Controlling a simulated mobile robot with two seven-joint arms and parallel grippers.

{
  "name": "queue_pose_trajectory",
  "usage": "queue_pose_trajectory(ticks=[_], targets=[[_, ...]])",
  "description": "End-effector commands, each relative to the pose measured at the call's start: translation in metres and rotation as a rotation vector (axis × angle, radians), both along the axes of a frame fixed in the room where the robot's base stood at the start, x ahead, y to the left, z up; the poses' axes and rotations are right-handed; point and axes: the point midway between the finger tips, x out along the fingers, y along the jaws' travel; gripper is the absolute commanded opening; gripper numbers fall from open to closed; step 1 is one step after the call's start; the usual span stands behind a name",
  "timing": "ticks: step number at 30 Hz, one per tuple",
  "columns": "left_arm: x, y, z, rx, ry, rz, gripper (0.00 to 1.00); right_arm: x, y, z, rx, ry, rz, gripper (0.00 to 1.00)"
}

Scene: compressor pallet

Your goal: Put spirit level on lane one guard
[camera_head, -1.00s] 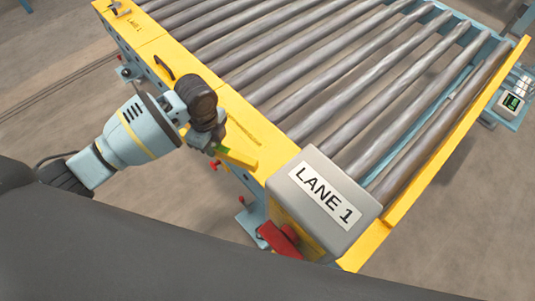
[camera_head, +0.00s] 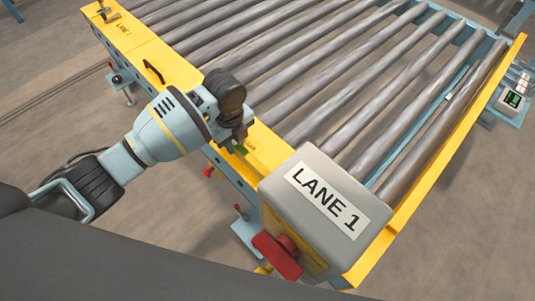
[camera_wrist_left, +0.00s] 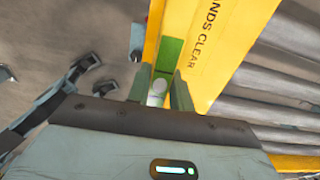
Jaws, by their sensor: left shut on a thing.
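The spirit level shows as a small green piece (camera_head: 240,149) at my left gripper (camera_head: 236,142) in the head view. In the left wrist view its green part (camera_wrist_left: 169,52) sits between the fingertips. The guard also shows in the wrist view (camera_wrist_left: 222,50) with "HANDS CLEAR" lettering. I cannot tell whether the level touches the guard. My right gripper is not in view.
Steel rollers (camera_head: 330,90) lie to the right.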

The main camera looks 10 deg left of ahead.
Motion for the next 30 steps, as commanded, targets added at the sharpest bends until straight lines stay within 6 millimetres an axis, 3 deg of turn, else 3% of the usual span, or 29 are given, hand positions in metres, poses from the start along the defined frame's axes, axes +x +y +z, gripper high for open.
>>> queue_pose_trajectory(ticks=[6, 12, 22, 30], targets=[[0.005, -0.052, -0.005, -0.003, -0.001, -0.002, 0.00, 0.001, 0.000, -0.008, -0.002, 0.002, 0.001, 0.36], [0.009, -0.083, -0.008, -0.001, 0.000, 0.001, 0.00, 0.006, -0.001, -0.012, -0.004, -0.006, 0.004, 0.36], [0.009, -0.090, -0.011, 0.001, -0.001, 0.002, 0.00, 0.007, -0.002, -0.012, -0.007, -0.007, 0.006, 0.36], [0.009, -0.089, -0.044, 0.001, 0.000, 0.002, 0.00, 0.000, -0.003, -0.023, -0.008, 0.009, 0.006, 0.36]])
